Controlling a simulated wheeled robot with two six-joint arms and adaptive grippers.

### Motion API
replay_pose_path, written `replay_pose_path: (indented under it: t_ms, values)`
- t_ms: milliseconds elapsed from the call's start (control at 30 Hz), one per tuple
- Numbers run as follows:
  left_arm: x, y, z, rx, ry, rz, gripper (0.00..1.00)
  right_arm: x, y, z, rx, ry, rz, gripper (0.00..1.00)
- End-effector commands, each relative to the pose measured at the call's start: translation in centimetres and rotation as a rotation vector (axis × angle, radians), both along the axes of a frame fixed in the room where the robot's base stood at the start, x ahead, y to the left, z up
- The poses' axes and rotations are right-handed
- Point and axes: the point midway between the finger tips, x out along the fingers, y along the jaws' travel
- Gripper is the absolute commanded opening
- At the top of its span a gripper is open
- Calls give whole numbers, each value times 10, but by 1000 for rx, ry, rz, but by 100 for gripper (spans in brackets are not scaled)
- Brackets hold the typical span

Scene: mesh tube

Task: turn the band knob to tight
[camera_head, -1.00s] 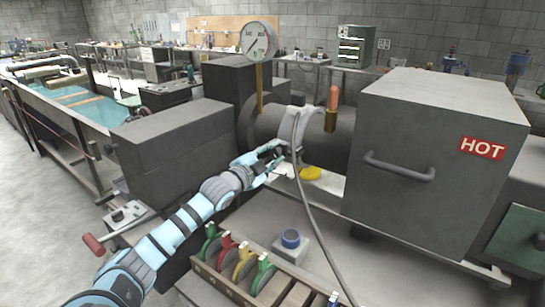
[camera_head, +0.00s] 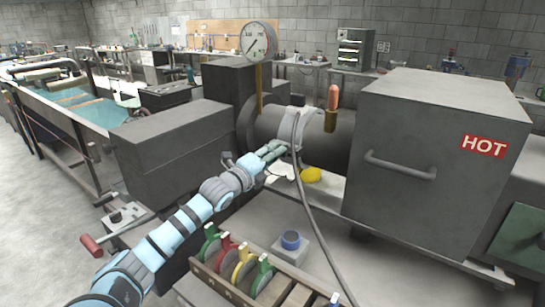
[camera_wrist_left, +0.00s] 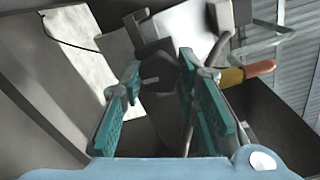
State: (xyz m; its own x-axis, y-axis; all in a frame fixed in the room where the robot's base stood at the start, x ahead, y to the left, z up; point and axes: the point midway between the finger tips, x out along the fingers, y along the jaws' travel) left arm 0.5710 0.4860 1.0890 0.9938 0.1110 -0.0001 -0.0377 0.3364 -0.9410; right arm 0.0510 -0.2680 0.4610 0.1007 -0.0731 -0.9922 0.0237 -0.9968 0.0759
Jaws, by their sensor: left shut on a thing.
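My left gripper (camera_head: 281,149) reaches in from the left to the near side of the pale band (camera_head: 288,128) around the dark horizontal tube (camera_head: 345,145). In the left wrist view, its two teal-padded fingers (camera_wrist_left: 160,72) stand on either side of a dark knob (camera_wrist_left: 157,95) and are shut on it. The knob is hidden behind the fingers in the head view. No tight marking is readable. My right gripper is not in view.
A grey box marked HOT (camera_head: 440,150) stands right of the band. A gauge (camera_head: 259,41) and an orange-tipped upright handle (camera_head: 332,105) rise near the tube. A hose (camera_head: 310,215) hangs in front. Coloured discs (camera_head: 243,262) and a blue button (camera_head: 291,240) sit in front.

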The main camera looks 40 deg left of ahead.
Motion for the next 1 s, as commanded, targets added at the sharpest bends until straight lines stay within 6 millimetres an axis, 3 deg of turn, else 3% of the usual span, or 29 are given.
replay_pose_path:
  t_ms: [1000]
  values:
    - [0, 1, 1, 955, 101, 1, 1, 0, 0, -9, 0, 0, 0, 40]
